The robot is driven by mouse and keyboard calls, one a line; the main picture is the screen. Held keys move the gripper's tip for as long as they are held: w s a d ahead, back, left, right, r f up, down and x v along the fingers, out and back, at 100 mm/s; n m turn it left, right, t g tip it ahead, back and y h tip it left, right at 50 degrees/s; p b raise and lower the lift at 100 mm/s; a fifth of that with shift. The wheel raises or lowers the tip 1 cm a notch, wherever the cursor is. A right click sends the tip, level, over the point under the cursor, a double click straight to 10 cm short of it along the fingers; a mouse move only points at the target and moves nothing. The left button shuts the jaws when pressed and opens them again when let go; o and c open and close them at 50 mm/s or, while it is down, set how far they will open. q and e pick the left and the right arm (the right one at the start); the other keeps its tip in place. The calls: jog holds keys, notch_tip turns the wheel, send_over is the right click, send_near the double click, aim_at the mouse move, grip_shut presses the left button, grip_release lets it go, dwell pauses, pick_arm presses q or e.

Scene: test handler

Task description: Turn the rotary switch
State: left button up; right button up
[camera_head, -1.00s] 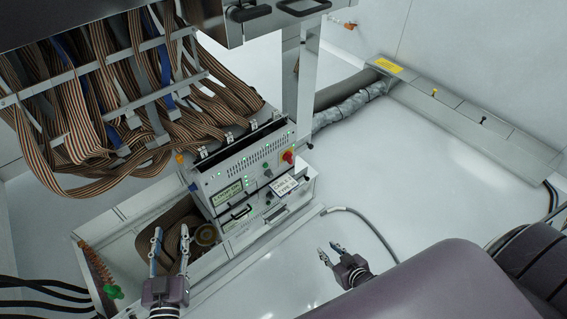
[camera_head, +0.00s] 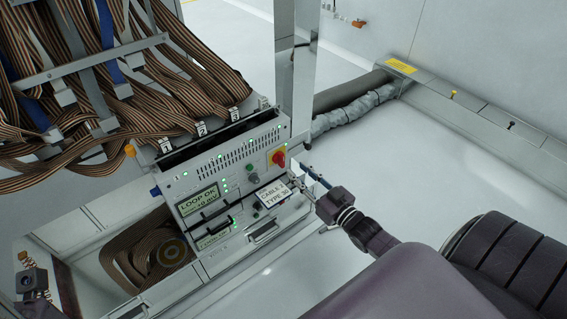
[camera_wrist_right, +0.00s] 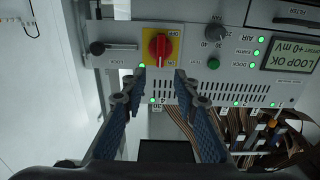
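The rotary switch, a red knob on a yellow plate (camera_head: 277,158), is on the upper right of the grey front panel (camera_head: 230,165). In the right wrist view the red knob (camera_wrist_right: 159,46) is upright along the picture, with lettering on the plate beside it. My right gripper (camera_head: 311,179) is at the panel's right side, just right of and below the switch. In its wrist view the two fingers (camera_wrist_right: 160,78) are apart with nothing between them, and the knob lies just beyond their tips. My left gripper (camera_head: 33,282) is partly visible at the lower left; its fingers are unclear.
A grey dial (camera_head: 253,178) with numbers sits beside the switch; a metal lever (camera_wrist_right: 110,47) is on its other side in the wrist view. A label card (camera_head: 273,194) and a lit display (camera_head: 199,199) are on the panel. Ribbon cables (camera_head: 130,100) hang behind.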

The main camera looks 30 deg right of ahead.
aim_at(284, 158)
jog(key=w+b, duration=0.1)
jog(key=w, duration=0.3)
jog(key=w+b, duration=0.1)
jog(key=w, duration=0.1)
jog(key=shift+w+a+b, duration=0.25)
jog(key=shift+w+b, duration=0.05)
jog(key=shift+w, duration=0.1)
jog(key=shift+c, duration=0.5)
grip_shut()
